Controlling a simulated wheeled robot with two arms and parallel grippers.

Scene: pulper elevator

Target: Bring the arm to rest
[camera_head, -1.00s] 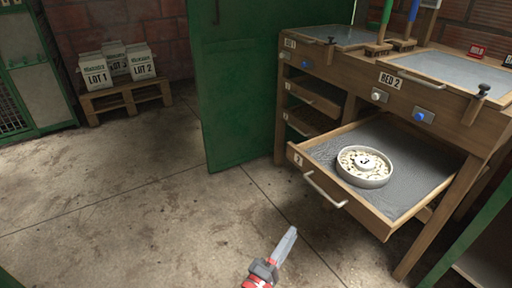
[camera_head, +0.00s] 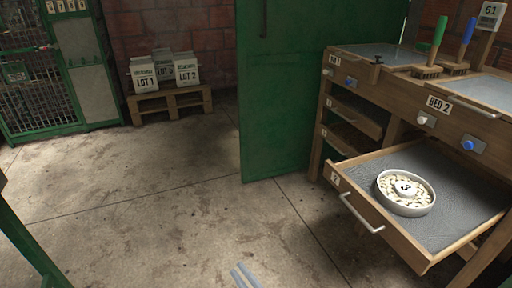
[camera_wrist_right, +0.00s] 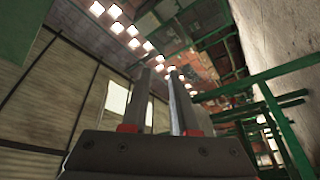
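My right gripper (camera_head: 244,276) shows at the bottom edge of the head view, with only its two grey fingertips in the frame, over the concrete floor. In the right wrist view its fingers (camera_wrist_right: 163,102) stand a little apart with nothing between them, so it is open and empty. The rest of my right arm is out of the head view. My left gripper is not in view.
An open drawer (camera_head: 445,243) under the wooden bed table (camera_head: 400,100) holds a round white dish (camera_head: 407,208) marked 3. A green door (camera_head: 290,110) stands left of it. Lot sacks (camera_head: 143,78) sit on a pallet (camera_head: 150,110). The floor (camera_head: 150,200) between is clear.

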